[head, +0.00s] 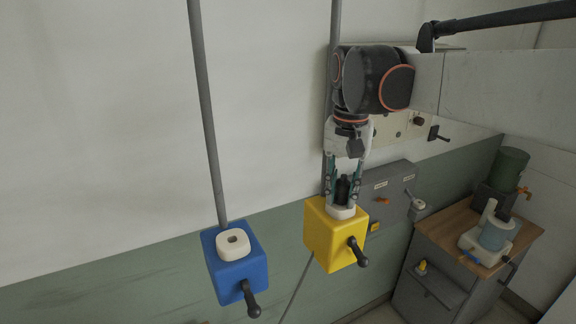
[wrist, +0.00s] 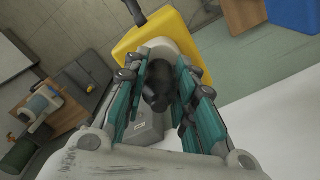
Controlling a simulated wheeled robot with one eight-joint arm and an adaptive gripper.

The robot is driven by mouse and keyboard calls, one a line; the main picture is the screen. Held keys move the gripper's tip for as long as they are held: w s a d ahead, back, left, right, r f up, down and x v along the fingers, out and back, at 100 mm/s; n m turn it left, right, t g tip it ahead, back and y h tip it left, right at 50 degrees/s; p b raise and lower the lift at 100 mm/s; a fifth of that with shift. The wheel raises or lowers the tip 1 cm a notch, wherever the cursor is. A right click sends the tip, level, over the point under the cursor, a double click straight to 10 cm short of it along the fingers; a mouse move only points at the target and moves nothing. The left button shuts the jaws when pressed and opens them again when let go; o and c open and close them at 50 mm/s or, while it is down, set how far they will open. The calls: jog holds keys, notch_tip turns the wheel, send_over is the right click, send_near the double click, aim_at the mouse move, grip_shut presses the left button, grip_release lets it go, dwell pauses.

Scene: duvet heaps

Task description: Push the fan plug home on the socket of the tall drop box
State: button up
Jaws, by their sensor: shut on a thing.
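A black plug (head: 342,190) stands upright between the fingers of my gripper (head: 343,182), which is shut on it. Its lower end meets the white socket (head: 341,211) on top of the yellow drop box (head: 322,240). I cannot tell how deep it sits. In the wrist view the plug (wrist: 156,84) lies between the green finger pads, in front of the yellow box (wrist: 186,28). A blue drop box (head: 226,278) hangs to the left, with an empty white socket (head: 236,244) on top.
Both boxes hang from grey poles and have black levers (head: 358,254) on their fronts. A grey panel (head: 386,180) is on the wall just behind the yellow box. At right, a wooden-topped cabinet (head: 440,226) bears a blue-and-white appliance (head: 492,234) and a green canister (head: 510,168).

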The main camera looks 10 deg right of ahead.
jog(key=o, duration=1.1)
jog(key=shift+o, duration=0.2)
jog(key=shift+r, duration=0.1)
notch_tip(320, 180, up, 12)
jog(key=shift+s+f, duration=0.1)
jog(key=s+f+n+t, duration=0.35)
jog(key=s+f, duration=0.35)
jog(key=f, duration=0.4)
jog(key=s+f+n+t, duration=0.2)
jog(key=s+f+t, duration=0.2)
jog(key=s+f, duration=0.55)
notch_tip(320, 180, down, 38)
jog(key=w+b, duration=0.1)
jog(key=b, duration=3.5)
jog(key=shift+w+r, duration=0.25)
jog(key=shift+w, duration=0.15)
